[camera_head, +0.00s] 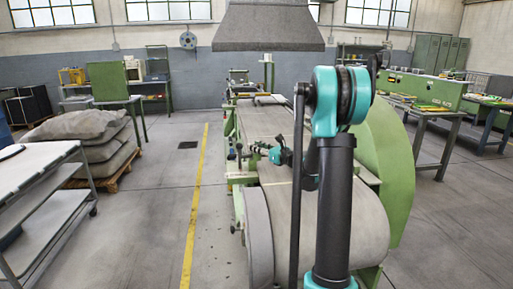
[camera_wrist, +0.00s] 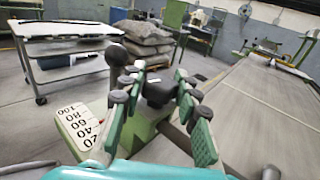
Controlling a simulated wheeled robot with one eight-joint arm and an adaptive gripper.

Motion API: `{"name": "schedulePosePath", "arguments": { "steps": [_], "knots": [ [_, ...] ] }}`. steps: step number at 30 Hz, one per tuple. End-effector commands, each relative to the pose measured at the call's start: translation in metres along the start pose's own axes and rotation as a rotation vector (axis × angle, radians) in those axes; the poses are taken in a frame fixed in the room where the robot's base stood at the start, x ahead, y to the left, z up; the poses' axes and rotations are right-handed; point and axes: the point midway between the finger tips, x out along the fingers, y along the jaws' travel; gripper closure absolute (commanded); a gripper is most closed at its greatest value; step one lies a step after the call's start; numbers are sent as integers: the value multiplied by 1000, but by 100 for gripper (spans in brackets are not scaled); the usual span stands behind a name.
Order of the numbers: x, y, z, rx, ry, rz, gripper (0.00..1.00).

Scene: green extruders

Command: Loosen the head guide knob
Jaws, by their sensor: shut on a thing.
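In the wrist view, the dark head guide knob (camera_wrist: 158,92) sits between the fingertips of my gripper (camera_wrist: 160,80), above a green machine bracket. The green-padded fingers are on both sides of it, shut on it. The finger joints partly hide the knob's sides. In the head view, my gripper (camera_head: 258,150) is small at the left edge of the green extruder line (camera_head: 240,178); the knob is too small to make out there.
A white scale plate (camera_wrist: 82,128) with black numbers stands left of my gripper. The grey conveyor belt (camera_wrist: 262,110) runs along the right. A grey cart (camera_head: 45,190) and stacked sacks (camera_head: 85,135) stand left of the yellow floor line (camera_head: 193,215). The aisle floor beside the machine is clear.

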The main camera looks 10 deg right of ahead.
Motion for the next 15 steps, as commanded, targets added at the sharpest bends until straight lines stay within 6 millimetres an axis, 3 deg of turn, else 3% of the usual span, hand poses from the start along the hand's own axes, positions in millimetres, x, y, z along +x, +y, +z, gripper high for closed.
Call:
{"name": "schedulePosePath", "arguments": {
  "steps": [3, 15],
  "knots": [
    [0, 0, 0, 0, 0, 0, 98],
    [1, -1, 0, 0, 0, 193, 98]
  ]
}}
